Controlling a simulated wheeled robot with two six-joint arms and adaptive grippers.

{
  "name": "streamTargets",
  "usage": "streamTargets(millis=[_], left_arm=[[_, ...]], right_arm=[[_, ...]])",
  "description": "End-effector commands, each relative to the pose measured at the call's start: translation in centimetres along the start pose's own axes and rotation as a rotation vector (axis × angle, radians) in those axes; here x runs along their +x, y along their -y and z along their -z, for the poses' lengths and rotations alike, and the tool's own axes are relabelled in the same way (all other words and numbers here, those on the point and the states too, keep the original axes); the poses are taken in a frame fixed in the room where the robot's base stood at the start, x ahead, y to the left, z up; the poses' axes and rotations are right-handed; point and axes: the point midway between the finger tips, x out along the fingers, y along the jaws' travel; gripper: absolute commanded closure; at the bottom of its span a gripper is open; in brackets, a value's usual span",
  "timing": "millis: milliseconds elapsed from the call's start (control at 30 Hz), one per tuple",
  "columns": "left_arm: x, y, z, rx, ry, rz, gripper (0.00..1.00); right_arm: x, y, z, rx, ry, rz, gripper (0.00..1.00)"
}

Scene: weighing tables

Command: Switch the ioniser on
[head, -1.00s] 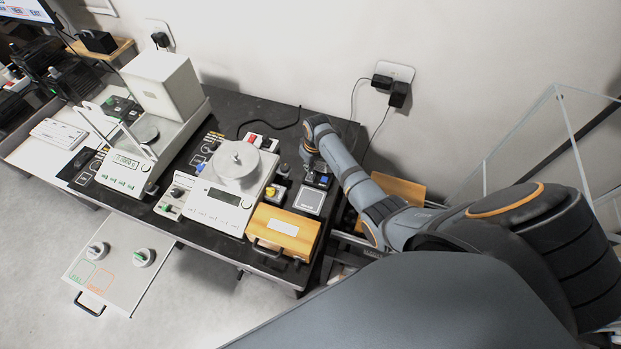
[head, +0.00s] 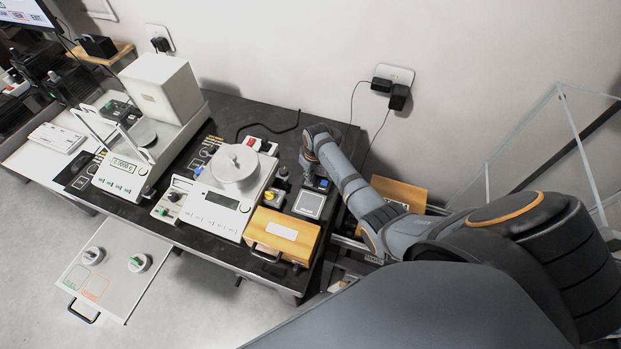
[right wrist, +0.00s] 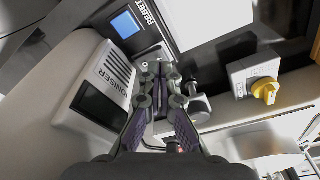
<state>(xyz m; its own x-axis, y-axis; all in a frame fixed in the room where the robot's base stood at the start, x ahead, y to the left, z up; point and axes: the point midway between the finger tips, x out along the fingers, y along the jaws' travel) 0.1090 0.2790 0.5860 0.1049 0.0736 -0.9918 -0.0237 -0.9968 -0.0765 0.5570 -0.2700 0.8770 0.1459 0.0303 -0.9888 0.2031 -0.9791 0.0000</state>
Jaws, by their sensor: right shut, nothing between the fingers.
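The ioniser (right wrist: 100,82) is a pale box with a slotted vent, a dark panel and the word IONISER, at the left of the right wrist view. It is hidden or cannot be made out in the head view. My right gripper (right wrist: 160,74) is shut and empty beside the ioniser's right side. Its fingertips are close to the box; whether they touch it I cannot tell. In the head view my right wrist (head: 312,145) is over the back right of the black table. No switch on the ioniser can be made out. My left gripper is not in view.
A blue-lit square button (right wrist: 126,24) beside the word RESET lies beyond the fingertips. A dark cylindrical knob (right wrist: 197,107) stands just right of the fingers. A yellow knob (right wrist: 265,91) is farther right. A balance (head: 217,208) and a wooden box (head: 283,235) stand left and in front.

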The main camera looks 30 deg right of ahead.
Motion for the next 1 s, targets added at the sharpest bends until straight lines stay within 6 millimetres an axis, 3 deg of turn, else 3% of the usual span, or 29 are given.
streamTargets(millis=[1000], left_arm=[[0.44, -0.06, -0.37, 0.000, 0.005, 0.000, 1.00]], right_arm=[[0.63, 0.00, -0.09, 0.000, 0.000, 0.000, 1.00]])
